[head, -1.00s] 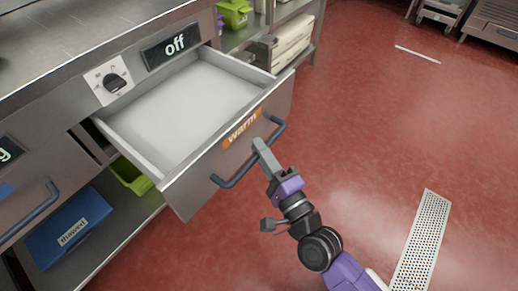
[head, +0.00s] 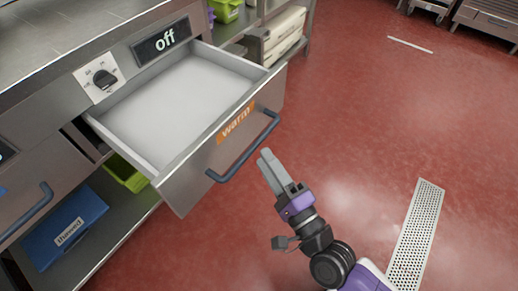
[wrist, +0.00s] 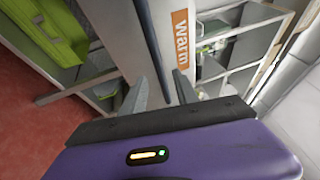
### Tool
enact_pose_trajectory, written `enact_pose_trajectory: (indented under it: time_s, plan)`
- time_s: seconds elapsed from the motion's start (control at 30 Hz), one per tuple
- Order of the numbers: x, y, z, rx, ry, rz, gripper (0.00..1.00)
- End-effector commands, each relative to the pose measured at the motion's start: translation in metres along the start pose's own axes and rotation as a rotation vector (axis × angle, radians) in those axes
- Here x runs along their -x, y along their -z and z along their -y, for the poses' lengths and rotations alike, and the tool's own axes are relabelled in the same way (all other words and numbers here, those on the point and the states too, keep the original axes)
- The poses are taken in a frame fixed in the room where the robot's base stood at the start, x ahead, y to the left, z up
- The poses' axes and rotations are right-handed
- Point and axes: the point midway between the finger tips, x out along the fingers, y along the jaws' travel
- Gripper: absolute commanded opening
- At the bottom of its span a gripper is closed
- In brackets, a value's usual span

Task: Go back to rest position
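The drawer labelled "warm" (head: 215,150) is pulled out and looks empty inside. Its dark blue bar handle (head: 243,150) runs along the front. My gripper (head: 266,158) is just off the right part of the handle, over the floor, with nothing in it. In the wrist view its two fingers (wrist: 160,90) stand apart. The handle (wrist: 154,45) shows ahead of the fingertips there, next to the orange "warm" label (wrist: 180,40).
A knob (head: 105,79) and a display reading "off" (head: 161,41) sit above the drawer. A blue box (head: 65,228) and green bins (head: 125,173) are on the lower shelf. Red floor (head: 380,120) to the right is open, with a metal drain grate (head: 417,230).

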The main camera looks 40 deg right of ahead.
Motion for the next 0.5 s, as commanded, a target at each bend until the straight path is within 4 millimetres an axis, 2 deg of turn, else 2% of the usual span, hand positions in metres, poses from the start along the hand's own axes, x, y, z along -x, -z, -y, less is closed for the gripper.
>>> enact_pose_trajectory:
  time_s: [0.1,0.2,0.5]
  plan:
    - [0.014,-0.001,-0.001,-0.001,-0.003,0.002,0.36]
    - [0.02,-0.001,-0.001,0.0,-0.002,0.002,0.36]
    - [0.022,0.0,0.0,0.0,0.0,0.001,0.36]
